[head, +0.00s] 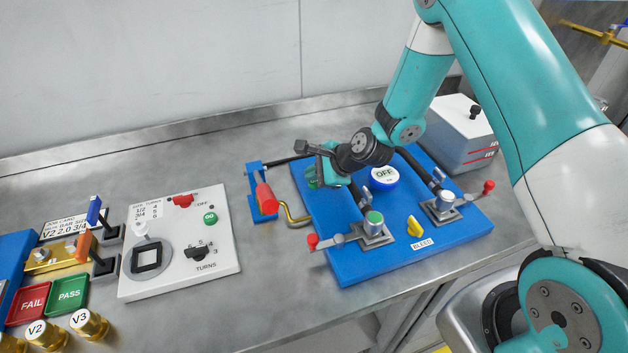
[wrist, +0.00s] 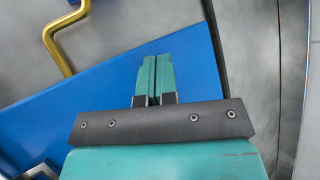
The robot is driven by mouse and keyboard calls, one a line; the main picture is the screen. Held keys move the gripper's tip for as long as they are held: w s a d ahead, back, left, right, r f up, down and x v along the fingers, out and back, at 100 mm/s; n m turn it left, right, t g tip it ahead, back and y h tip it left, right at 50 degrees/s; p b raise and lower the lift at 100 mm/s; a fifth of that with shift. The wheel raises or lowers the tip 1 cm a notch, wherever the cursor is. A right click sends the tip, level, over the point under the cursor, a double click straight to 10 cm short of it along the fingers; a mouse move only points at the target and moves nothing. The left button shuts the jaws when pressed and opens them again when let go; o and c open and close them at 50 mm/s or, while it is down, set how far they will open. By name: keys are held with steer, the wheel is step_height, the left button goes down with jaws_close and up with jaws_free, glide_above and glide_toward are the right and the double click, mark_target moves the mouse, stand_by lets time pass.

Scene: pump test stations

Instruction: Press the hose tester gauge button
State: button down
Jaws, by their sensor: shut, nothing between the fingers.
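The gauge (head: 384,174) is a round white dial with a blue rim on the blue tester board (head: 395,262). Its face reads OFF, with a small blue mark below the word that may be its button. My gripper (head: 313,178) is shut and empty, over the left back part of the board, to the left of the gauge. In the wrist view my gripper's teal fingers (wrist: 150,75) lie side by side above the bare blue board (wrist: 95,95). The gauge is not visible in the wrist view. Whether the fingertips touch the board is unclear.
Two red-knobbed lever clamps (head: 373,230) (head: 444,205) and a yellow bleed knob (head: 414,226) stand on the board. A red-handled valve (head: 265,197) and brass hook (head: 295,215) are at its left. A white panel (head: 180,265) and grey box (head: 460,135) flank it.

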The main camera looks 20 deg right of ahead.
mark_target(314, 183)
steer(key=shift+f, duration=0.1)
stand_by(0.5)
steer(key=shift+f+b, duration=0.3)
steer(key=shift+f, duration=0.05)
steer(key=shift+r, duration=0.1)
steer(key=shift+r+p, duration=0.35)
steer(key=shift+p, duration=0.1)
step_height(314, 183, up, 6)
steer(key=p, duration=0.5)
stand_by(2.3)
